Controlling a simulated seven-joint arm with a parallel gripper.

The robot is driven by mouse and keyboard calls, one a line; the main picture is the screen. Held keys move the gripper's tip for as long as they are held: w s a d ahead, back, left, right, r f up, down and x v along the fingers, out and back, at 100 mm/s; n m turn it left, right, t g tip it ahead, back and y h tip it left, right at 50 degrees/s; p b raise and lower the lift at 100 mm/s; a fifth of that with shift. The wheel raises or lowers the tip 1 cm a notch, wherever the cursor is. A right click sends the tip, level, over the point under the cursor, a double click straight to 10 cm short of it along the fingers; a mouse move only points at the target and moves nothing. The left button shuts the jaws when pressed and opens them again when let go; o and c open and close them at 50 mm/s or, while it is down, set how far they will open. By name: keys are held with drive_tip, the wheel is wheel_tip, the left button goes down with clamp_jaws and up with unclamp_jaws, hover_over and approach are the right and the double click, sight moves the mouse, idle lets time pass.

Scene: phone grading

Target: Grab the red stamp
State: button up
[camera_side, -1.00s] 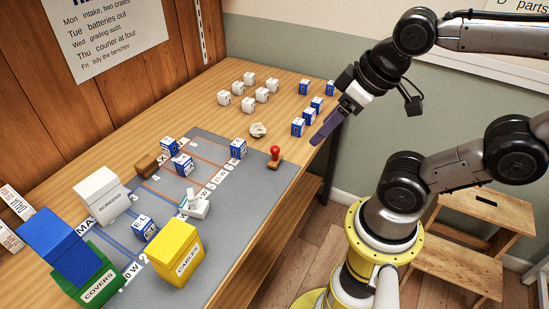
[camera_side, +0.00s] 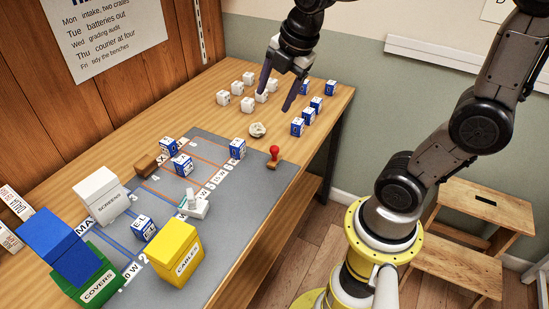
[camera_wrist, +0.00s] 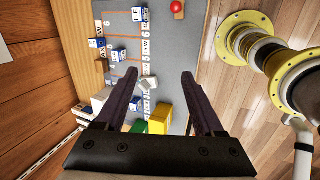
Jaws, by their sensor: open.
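The red stamp (camera_side: 273,157) stands upright near the right edge of the grey mat (camera_side: 247,202), with a round red knob on a brown base. In the wrist view its red knob (camera_wrist: 177,7) shows at the top edge, beyond the fingertips. My gripper (camera_side: 273,95) is open and empty. It hangs above the far part of the table, over the white and blue blocks, up and behind the stamp in the side view. In the wrist view my two dark fingers (camera_wrist: 160,80) are spread wide with nothing between them.
Several white blocks (camera_side: 249,104) and blue-and-white blocks (camera_side: 297,127) stand at the back. A crumpled pale lump (camera_side: 257,130) lies behind the stamp. A blue-and-white block (camera_side: 237,149) stands left of it. Yellow (camera_side: 176,256), blue (camera_side: 62,246), white (camera_side: 101,195) and green bins fill the near left.

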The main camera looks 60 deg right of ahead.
drive_tip(key=w+d+f+n+g, duration=0.2)
drive_tip(key=w+d+f+n, duration=0.1)
drive_tip(key=w+d+f, duration=0.25)
drive_tip(key=g, duration=0.1)
hover_over(274, 156)
wheel_tip(274, 156, down, 6)
drive_tip(key=f, duration=0.2)
drive_tip(key=d+f+m+g, duration=0.1)
drive_tip(key=shift+s+f+y, duration=0.25)
drive_tip(key=shift+f+y, duration=0.05)
drive_tip(key=shift+f, duration=0.05)
wheel_tip(274, 156, down, 8)
drive_tip(key=shift+r, duration=0.25)
drive_tip(key=shift+w+f, duration=0.2)
drive_tip(key=shift+f, duration=1.2)
drive_tip(key=shift+w+f, duration=0.2)
drive_tip(key=shift+f, duration=1.2)
clamp_jaws()
